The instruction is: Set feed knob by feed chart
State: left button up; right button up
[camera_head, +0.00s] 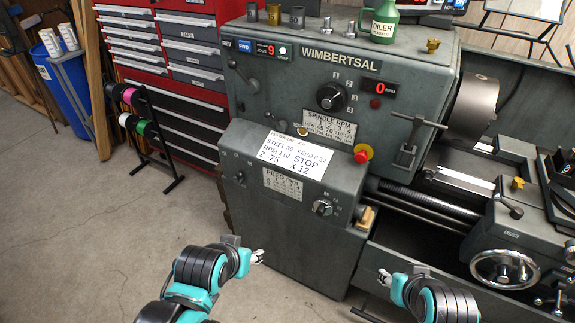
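The feed knob (322,207) is a round black knob on the lower right of the lathe's lower gearbox front, with small position marks around it. The feed chart (282,185) is a small pale plate to its left, headed FEED; its rows are too small to read. A white card (296,155) above reads STEEL 30, a FEED value like 0.12 or 0.32, RPM 110, STOP, Z -75, X 12. My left gripper (257,256) is below and left of the knob, apart from it. My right gripper (384,277) is below and right of it. Both look empty; their finger openings are too small to judge.
A larger black spindle knob (331,97) and a red-yellow stop button (362,154) sit above. A lever (408,150) and the chuck (470,108) are to the right, with a carriage handwheel (504,268) lower right. Floor (90,250) is clear at left.

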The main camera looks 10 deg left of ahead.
aim_at(322, 207)
jog(key=l, duration=1.15)
jog(key=l+u, duration=0.65)
jog(key=u, duration=0.15)
jog(key=k+l+u, duration=0.1)
jog(key=l+u, duration=0.3)
jog(key=j, duration=0.1)
